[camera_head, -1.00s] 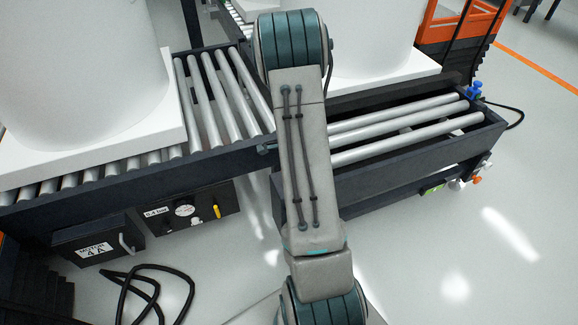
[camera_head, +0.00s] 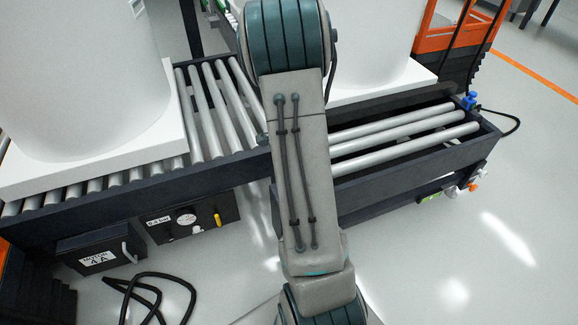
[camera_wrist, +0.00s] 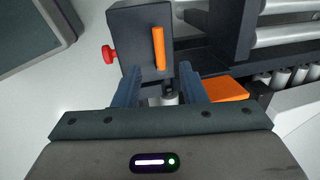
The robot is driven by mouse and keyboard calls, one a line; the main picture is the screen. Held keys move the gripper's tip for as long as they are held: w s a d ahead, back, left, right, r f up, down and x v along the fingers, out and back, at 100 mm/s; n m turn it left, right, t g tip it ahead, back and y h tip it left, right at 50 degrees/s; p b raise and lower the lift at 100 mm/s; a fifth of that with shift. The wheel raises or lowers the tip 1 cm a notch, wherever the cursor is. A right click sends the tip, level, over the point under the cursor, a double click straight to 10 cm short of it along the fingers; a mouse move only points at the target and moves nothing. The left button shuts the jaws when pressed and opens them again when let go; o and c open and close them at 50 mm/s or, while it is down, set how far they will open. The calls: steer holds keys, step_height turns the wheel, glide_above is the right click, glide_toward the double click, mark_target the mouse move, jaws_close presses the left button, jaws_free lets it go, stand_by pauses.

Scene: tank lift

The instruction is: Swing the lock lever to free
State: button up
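In the wrist view an orange lever (camera_wrist: 158,48) stands on the face of a dark box (camera_wrist: 135,25), roughly upright in the picture. I take it to be the lock lever. My gripper (camera_wrist: 160,75) is open, its two dark blue fingers spread apart below the lever. The lever lies ahead of the gap, and I cannot tell whether either finger touches it. A small silver cylinder with a dark top (camera_wrist: 170,96) shows between the fingers. In the head view my arm hides the gripper, and I cannot make out the lever there.
A red knob (camera_wrist: 108,54) sticks out left of the lever. An orange block (camera_wrist: 226,90) lies right of the fingers. The roller conveyor (camera_head: 400,190) holds large white tanks (camera_head: 85,70). A motor box (camera_head: 97,258) and a black cable (camera_head: 150,280) are at lower left.

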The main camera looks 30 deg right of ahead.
steer(key=shift+s+a+r+p, duration=0.1)
steer(key=shift+s+r+p, duration=0.1)
steer(key=shift+r, duration=0.65)
steer(key=shift+s+r+p, duration=0.15)
steer(key=shift+r, duration=0.7)
steer(key=s+a+r+n+p, duration=0.25)
steer(key=a+r+p, duration=0.2)
steer(key=r, duration=0.25)
steer(key=s+a+r+n+y+p, duration=0.1)
steer(key=a+r+n+p, duration=0.3)
steer(key=r, duration=0.4)
steer(key=s+a+r+n+p, duration=0.1)
steer(key=a+r+n+p, duration=0.15)
steer(key=a+r, duration=0.35)
steer(key=s+a+r+n+p, duration=0.3)
steer(key=s+r+n+p, duration=0.1)
steer(key=r, duration=0.4)
steer(key=s+a+r+n+p, duration=0.4)
steer(key=s+r+n+p, duration=0.1)
steer(key=s+r+n, duration=0.2)
steer(key=shift+s+r+t+h, duration=0.3)
steer(key=shift+s+r, duration=0.35)
steer(key=shift+d, duration=0.15)
steer(key=shift+c, duration=0.2)
